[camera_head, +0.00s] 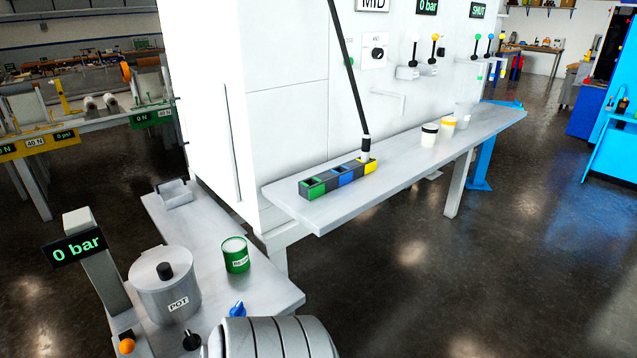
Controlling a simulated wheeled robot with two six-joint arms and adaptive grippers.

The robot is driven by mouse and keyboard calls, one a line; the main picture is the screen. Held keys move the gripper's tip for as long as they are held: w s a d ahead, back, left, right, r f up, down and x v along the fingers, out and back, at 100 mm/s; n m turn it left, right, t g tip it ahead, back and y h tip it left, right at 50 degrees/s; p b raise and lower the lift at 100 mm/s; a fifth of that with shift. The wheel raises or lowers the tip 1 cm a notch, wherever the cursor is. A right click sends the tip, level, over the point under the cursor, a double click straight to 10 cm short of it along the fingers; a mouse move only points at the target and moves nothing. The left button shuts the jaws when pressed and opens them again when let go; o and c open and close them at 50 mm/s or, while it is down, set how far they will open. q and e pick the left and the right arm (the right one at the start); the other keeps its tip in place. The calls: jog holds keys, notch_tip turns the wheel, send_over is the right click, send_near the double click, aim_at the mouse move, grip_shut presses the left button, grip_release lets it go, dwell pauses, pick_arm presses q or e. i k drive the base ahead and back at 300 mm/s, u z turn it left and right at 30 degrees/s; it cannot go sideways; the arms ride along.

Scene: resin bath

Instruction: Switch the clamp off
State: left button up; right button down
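No control that I can read as the clamp's is labelled in the head view. A lidded grey pot (166,288) marked POT stands on the near bench. Beside it are an orange-knobbed control (127,346), a black-knobbed control (191,341) and a blue handle (237,309). Neither gripper is in view.
A green tin (235,255) stands on the near bench. A ribbed grey cylinder (270,340) fills the bottom edge. The long shelf (400,172) holds a coloured block rack (337,177) with a slanting black rod (350,75), and several cups. Dark floor at right is clear.

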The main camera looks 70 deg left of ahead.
aim_at(238, 311)
jog(key=i, duration=1.05)
jog(key=u, duration=5.1)
